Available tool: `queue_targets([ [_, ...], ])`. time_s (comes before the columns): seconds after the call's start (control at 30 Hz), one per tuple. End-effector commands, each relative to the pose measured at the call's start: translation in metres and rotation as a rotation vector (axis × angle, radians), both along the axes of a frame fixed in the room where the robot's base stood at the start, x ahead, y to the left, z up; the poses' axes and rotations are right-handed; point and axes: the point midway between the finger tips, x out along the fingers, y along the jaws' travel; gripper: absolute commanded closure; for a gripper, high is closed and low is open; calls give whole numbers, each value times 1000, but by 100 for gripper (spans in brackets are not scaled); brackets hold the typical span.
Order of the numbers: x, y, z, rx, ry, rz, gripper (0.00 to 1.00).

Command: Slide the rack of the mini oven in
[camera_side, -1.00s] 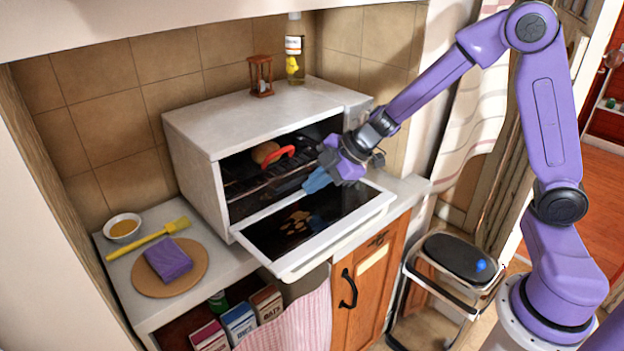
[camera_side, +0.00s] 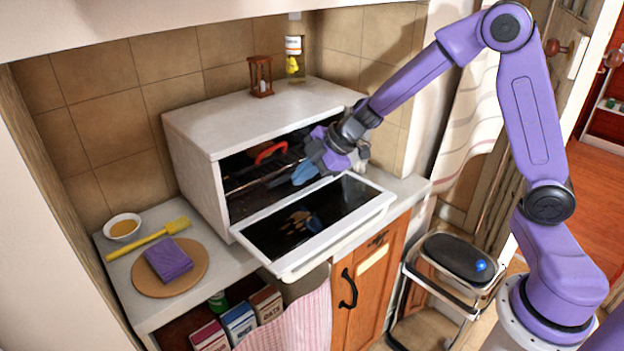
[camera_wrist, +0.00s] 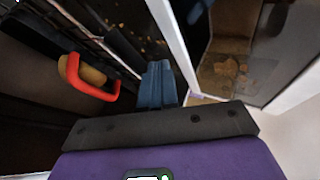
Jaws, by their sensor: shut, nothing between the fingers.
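The white mini oven (camera_side: 190,180) stands on the counter with its glass door (camera_side: 318,222) folded down open. Its dark wire rack (camera_side: 245,180) is inside the cavity and also shows in the wrist view (camera_wrist: 105,35). A red handle-like loop (camera_side: 270,152) sits at the rack, beside a brown bread-like item (camera_wrist: 92,74); the loop also shows in the wrist view (camera_wrist: 88,88). My gripper (camera_side: 276,182) is shut and empty, its blue fingers reaching into the oven mouth above the door. In the wrist view the fingers (camera_wrist: 157,68) are right of the red loop. Contact with the rack is unclear.
An hourglass (camera_side: 260,76) and a bottle (camera_side: 295,55) stand on top of the oven. The oven roof is close above my gripper.

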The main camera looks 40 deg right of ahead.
Motion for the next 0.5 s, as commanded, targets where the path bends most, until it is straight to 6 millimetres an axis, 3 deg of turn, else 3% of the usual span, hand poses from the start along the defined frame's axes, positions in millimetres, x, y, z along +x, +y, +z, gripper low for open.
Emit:
queue_targets([
  [0.17,13,0,-1,-2,1,0,100],
  [0.5,16,-1,0,-3,-2,-6,100],
])
